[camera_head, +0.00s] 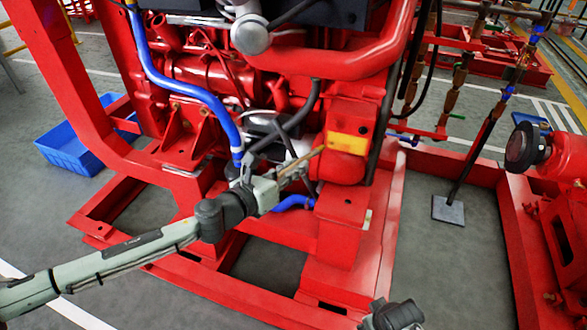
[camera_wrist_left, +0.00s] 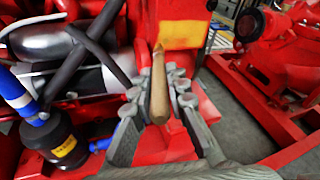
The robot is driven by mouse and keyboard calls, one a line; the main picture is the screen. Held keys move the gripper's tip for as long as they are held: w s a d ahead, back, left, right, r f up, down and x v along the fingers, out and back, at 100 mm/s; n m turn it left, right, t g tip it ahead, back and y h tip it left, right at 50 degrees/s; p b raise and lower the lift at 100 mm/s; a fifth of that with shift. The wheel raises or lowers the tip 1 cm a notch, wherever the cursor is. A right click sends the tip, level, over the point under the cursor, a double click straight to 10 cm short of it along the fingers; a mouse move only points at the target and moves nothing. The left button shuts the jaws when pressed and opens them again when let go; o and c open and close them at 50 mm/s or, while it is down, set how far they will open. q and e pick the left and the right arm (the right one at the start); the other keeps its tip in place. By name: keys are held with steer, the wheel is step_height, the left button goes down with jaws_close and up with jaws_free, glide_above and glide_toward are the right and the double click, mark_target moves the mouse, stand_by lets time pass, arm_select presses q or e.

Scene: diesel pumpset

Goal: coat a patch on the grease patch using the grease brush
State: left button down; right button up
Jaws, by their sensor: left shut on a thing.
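The grease patch (camera_head: 347,143) is a yellow-orange rectangle on the red block at the side of the engine. It also shows at the top of the left wrist view (camera_wrist_left: 190,36). My left gripper (camera_head: 284,178) is shut on the grease brush (camera_head: 306,162), a slim tan wooden stick. In the left wrist view the brush (camera_wrist_left: 159,95) stands between the fingers, its narrow tip pointing at the patch's left edge. I cannot tell whether the tip touches it. My right gripper (camera_head: 395,316) shows only in part at the bottom edge; its fingers are not clear.
A blue hose (camera_head: 190,98) and dark hoses lie close left of my left gripper. A red pipe (camera_head: 340,62) passes above the patch. A blue crate (camera_head: 72,150) is on the floor at left. The red base frame (camera_head: 385,230) surrounds open floor at right.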

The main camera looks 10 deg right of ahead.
arm_select(q)
steer(key=shift+w+d, duration=0.4)
steer(key=shift+w, duration=0.2)
steer(key=shift+s+d, duration=0.1)
steer(key=s+d+p, duration=0.1)
steer(key=s+d, duration=0.3)
steer(key=d, duration=0.2)
steer(key=shift+p, duration=0.4)
steer(key=shift+w+a, duration=0.1)
steer(key=shift+a, duration=0.05)
